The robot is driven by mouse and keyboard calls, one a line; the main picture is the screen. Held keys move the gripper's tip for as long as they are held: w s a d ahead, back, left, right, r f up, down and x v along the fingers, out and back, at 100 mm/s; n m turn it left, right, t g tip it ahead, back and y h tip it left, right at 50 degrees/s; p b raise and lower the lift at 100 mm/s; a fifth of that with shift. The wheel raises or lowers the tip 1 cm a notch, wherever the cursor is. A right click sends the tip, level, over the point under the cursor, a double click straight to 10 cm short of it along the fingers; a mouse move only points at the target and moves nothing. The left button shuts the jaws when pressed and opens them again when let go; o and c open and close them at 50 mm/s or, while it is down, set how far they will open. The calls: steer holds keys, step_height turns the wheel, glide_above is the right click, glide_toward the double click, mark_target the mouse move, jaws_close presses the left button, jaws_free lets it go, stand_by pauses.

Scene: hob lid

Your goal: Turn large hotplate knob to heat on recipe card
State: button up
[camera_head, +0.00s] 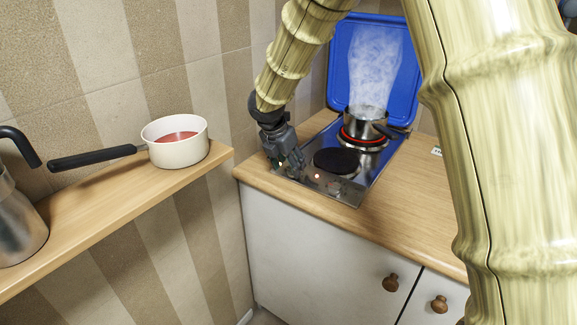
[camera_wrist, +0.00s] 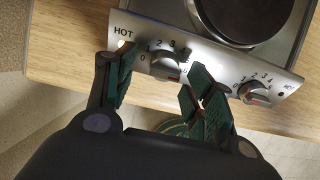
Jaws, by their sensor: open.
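The steel hob (camera_head: 349,196) is set in the worktop. A pot (camera_head: 366,124) steams on the rear hotplate, which glows red (camera_head: 350,141); the front hotplate (camera_head: 337,160) is dark. In the wrist view, one numbered knob (camera_wrist: 167,67) lies between the open fingers of my gripper (camera_wrist: 160,85), near a lit HOT lamp (camera_wrist: 121,43). I cannot tell whether the fingers touch it. A second numbered knob (camera_wrist: 256,93) is to the right. Neither setting is clear. My gripper (camera_head: 291,160) is over the hob's front left corner in the head view. No readable recipe card shows.
The blue lid (camera_head: 338,75) stands open behind the hob, close to my arm. A wooden shelf (camera_head: 105,214) at left holds a white saucepan (camera_head: 190,154) and a metal pot (camera_head: 17,225). A small white item (camera_head: 437,152) lies on the worktop, right of the hob.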

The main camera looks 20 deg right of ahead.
steer(key=shift+s+d+f, duration=0.2)
steer(key=shift+s+d, duration=0.05)
steer(key=shift+s, duration=0.15)
steer(key=shift+w+d+f, duration=0.1)
steer(key=shift+w+f, duration=0.3)
steer(key=shift+f, duration=0.05)
steer(key=shift+s+r, duration=0.2)
steer(key=shift+s, duration=0.05)
steer(key=shift+c, duration=1.1)
steer(key=shift+f, duration=0.1)
steer(key=c, duration=0.8)
